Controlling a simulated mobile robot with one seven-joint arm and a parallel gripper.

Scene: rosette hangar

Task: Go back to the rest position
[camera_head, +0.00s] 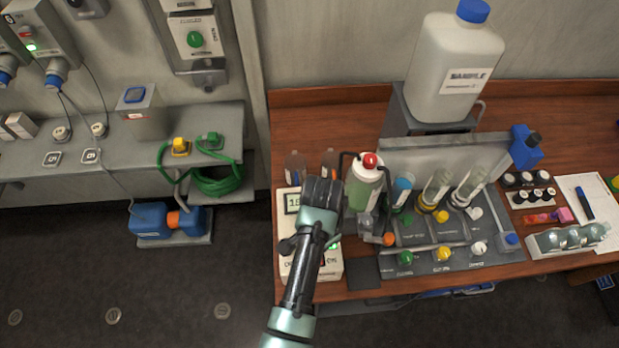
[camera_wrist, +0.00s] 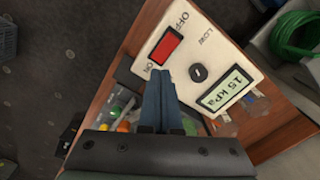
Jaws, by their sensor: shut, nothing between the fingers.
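My gripper (camera_wrist: 158,85) is shut and empty in the wrist view, its two dark blue fingertips together. They hang over the edge of a cream control box (camera_wrist: 217,60) with a red OFF/ON switch (camera_wrist: 165,47), a black knob (camera_wrist: 198,73) and a display (camera_wrist: 227,92) reading 15 kPa. In the head view my arm reaches in from the bottom over the same control box (camera_head: 292,250). My gripper end (camera_head: 323,192) is at the box's far right part, left of the red-capped bottle (camera_head: 364,187). I cannot tell its height or whether it touches anything. The arm hides much of the box.
The wooden bench (camera_head: 312,128) holds a rack (camera_head: 430,260) with several tubes and coloured knobs, right of my arm. A large blue-capped container (camera_head: 452,70) stands behind. A grey shelf (camera_head: 95,180) with a green hose (camera_head: 217,181) is at left. Dark floor (camera_head: 150,275) lies open at lower left.

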